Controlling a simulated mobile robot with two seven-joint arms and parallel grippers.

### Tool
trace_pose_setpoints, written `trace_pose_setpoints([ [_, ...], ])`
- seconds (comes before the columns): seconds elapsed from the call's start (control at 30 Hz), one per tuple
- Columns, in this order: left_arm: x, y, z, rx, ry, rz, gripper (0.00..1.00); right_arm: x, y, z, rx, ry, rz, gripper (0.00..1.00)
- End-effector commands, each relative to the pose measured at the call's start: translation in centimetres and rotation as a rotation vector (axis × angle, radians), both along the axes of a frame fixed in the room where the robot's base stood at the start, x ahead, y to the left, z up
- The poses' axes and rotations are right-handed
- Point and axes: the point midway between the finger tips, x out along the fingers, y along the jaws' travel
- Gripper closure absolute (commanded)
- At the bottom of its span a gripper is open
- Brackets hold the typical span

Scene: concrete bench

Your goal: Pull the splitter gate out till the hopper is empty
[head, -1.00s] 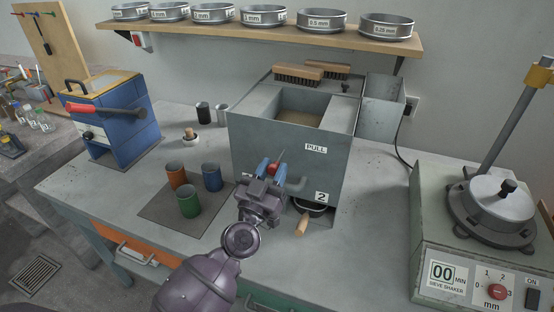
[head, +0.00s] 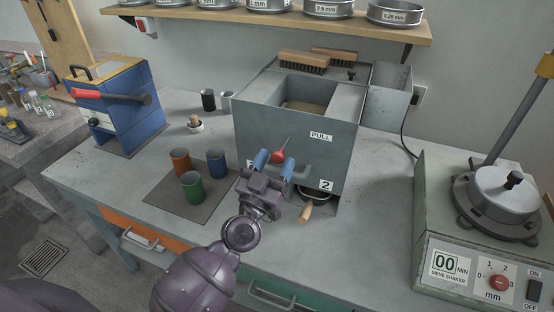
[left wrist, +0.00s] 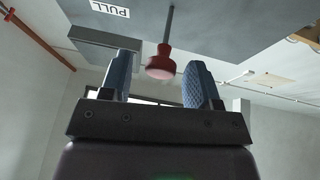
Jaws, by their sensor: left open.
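The grey splitter box (head: 262,136) stands on the bench, with a PULL label on its front and brownish material in its hopper (head: 306,107). The gate's red knob (head: 278,156) sticks out from the front on a thin rod; it also shows in the left wrist view (left wrist: 161,64). My left gripper (head: 274,162) is open at the knob. In the left wrist view, its blue fingers (left wrist: 162,82) stand either side of the knob, with gaps visible. A pan with a wooden handle (head: 306,211) sits under the box by label 2. My right gripper is not in view.
Orange, blue and green cups (head: 192,186) stand on a dark mat left of the box. A blue machine with a red-handled lever (head: 118,97) is at the left. The sieve shaker (head: 470,262) stands at the right.

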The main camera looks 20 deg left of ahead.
Motion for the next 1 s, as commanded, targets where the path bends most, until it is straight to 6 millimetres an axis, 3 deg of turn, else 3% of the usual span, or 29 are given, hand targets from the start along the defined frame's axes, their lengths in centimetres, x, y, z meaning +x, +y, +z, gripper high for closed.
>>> trace_pose_setpoints([
  [0.5,-7.8,0.9,-3.5,0.002,0.005,-0.001,0.44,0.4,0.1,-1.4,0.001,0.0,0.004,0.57],
  [0.7,-8.9,1.1,-3.8,0.002,0.003,-0.001,0.44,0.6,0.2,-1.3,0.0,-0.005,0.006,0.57],
  [1.0,-9.0,1.1,-3.8,0.001,0.002,-0.001,0.44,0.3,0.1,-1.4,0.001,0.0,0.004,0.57],
])
